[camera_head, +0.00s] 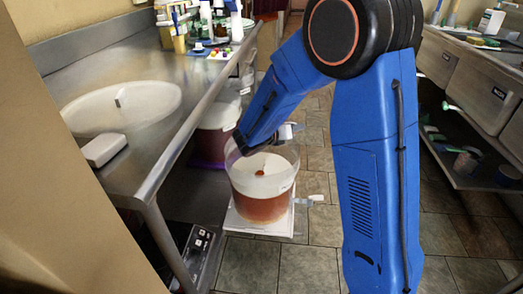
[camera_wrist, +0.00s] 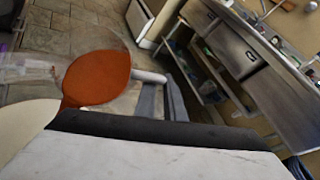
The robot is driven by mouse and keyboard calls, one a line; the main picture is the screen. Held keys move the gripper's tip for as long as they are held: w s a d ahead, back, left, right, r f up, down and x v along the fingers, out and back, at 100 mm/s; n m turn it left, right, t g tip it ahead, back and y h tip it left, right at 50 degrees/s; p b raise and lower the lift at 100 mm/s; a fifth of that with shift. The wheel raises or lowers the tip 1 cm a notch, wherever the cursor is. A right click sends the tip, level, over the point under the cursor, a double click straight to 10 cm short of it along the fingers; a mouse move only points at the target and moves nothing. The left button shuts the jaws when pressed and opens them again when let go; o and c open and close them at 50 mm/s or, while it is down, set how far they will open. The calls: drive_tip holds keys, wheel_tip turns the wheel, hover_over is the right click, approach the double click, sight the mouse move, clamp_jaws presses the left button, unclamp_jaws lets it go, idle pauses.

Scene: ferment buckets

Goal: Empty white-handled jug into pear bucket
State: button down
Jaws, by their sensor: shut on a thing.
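My gripper (camera_wrist: 160,96) is shut on the white handle (camera_wrist: 148,76) of a clear jug (camera_wrist: 50,66) in the wrist view. The jug is tilted, and a broad red-brown patch of liquid (camera_wrist: 97,78) shows by it, narrowing at its lower left. The jug's outline is hard to separate from the bucket's clear wall there. I see no readable pear label.
Another bucket (camera_head: 217,130) stands behind, under the steel counter (camera_head: 160,150). The near bucket is on a white stand (camera_head: 245,228) with a spigot at its right. A control box (camera_head: 198,250) sits below the counter. Tiled floor is open at front centre; drawers and shelves line the right.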

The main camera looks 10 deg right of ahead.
drive_tip(key=shift+s+a+f+t+h+b, duration=0.15)
drive_tip(key=shift+a+t+h+b, duration=0.2)
drive_tip(key=shift+h+b, duration=0.55)
idle(1.1)
drive_tip(key=shift+s+a+r+t+h+b, duration=0.15)
drive_tip(key=shift+a+r+t+h+b, duration=0.4)
drive_tip(key=shift+b, duration=0.85)
